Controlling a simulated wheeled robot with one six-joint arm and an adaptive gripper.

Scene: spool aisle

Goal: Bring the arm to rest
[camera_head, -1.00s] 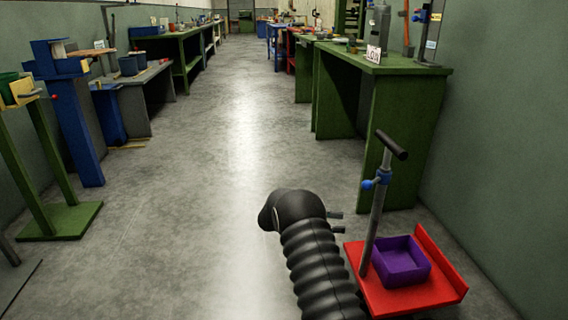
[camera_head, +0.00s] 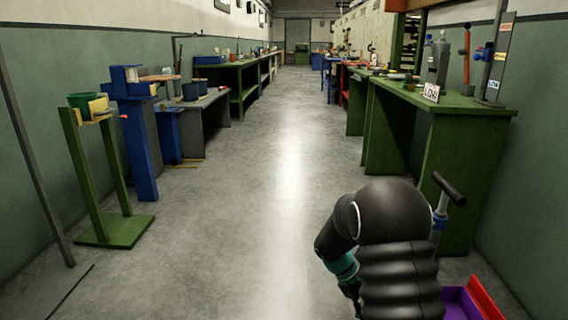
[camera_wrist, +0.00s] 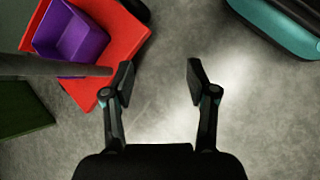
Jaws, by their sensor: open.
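My arm shows as a black ribbed sleeve at the lower right of the head view, bent over at its top with the wrist pointing down. My gripper (camera_wrist: 160,82) is open in the wrist view, its two black fingers apart with bare grey floor between them. Nothing is held. In the head view the fingers are mostly hidden behind the arm and cut off by the picture edge.
A red cart (camera_wrist: 118,60) with a purple bin (camera_wrist: 70,35) is close by my left finger in the wrist view. A green bench (camera_head: 452,160) stands at right. Green and blue stands (camera_head: 118,230) line the left wall. The middle aisle floor (camera_head: 260,200) is clear.

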